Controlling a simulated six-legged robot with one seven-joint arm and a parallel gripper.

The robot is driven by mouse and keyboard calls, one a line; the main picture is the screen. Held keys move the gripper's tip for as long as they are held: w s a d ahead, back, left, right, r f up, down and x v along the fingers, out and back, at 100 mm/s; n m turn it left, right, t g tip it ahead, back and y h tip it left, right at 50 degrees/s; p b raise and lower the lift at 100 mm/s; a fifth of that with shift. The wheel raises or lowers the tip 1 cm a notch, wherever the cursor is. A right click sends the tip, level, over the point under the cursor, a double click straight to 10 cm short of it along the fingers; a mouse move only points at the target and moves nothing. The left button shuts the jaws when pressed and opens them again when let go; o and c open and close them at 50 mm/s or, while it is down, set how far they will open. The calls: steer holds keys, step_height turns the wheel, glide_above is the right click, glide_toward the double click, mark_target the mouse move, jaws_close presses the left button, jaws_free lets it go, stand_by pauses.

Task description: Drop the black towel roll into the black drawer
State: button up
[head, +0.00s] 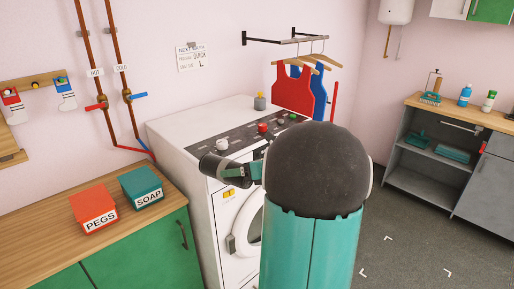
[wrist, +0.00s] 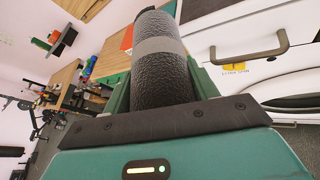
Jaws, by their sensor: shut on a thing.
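The black towel roll (wrist: 162,82) is a dark, textured cylinder with a grey band, held between the green fingers of my gripper (wrist: 163,68) in the wrist view. In the head view the roll (head: 216,167) sticks out to the left of my gripper (head: 243,170), in front of the white washing machine and just below its control panel. My gripper is shut on the roll. My own arm hides part of the gripper and much of the machine's front. I cannot make out a black drawer in either view.
The washing machine (head: 186,130) stands close behind the roll. A wooden counter (head: 60,222) at left holds a red PEGS box (head: 95,208) and a teal SOAP box (head: 142,187). A dark grey cabinet (head: 408,182) with open shelves stands at right. Grey floor between is clear.

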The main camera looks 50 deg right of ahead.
steer(key=w+a+f+n+g+y, duration=0.1)
steer(key=w+a+f+n+y, duration=0.1)
steer(key=a+f, duration=0.8)
steer(key=w+a+f+n+g+y, duration=0.2)
steer(key=w+a+f, duration=0.1)
steer(key=a+f, duration=0.7)
steer(key=w+a+f+n+g+y, duration=0.2)
steer(key=w+a+f+n, duration=0.1)
steer(key=a+f, duration=0.7)
steer(key=a, duration=0.3)
steer(key=shift+w+a+y, duration=0.3)
steer(key=shift+w+a, duration=0.05)
